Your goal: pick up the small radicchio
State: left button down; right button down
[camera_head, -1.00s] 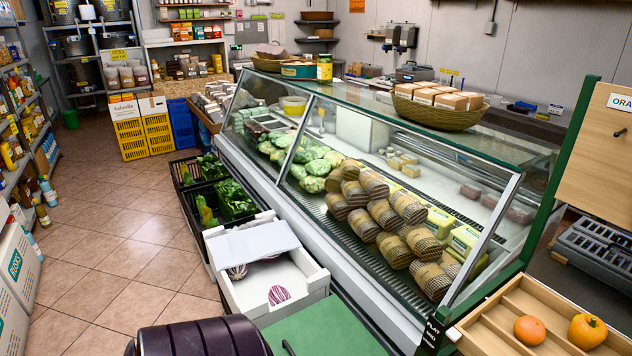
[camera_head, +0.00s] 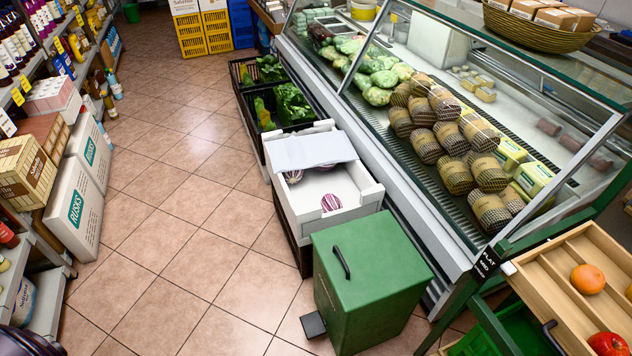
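One radicchio (camera_head: 331,202) sits near the crate's front side. The other radicchio (camera_head: 293,176) lies at the left, partly hidden under a white sheet or lid (camera_head: 312,151) that covers the crate's far part. I cannot tell for sure which one is the small one. Neither of my grippers shows in the view.
A green lidded bin (camera_head: 372,270) with a pedal stands right in front of the crate. Black crates of greens (camera_head: 262,108) are behind it. The glass case (camera_head: 420,190) borders the right. Tiled floor (camera_head: 190,230) at left is clear, up to shelves and rusks boxes (camera_head: 75,208).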

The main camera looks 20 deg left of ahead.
aim_at(329, 203)
jog(key=u, duration=0.4)
jog(key=i+j+z, duration=0.1)
jog(key=j, duration=0.25)
jog(key=i+j+z, duration=0.1)
jog(key=i+j, duration=0.4)
jog(key=j, duration=0.2)
jog(key=z, duration=0.05)
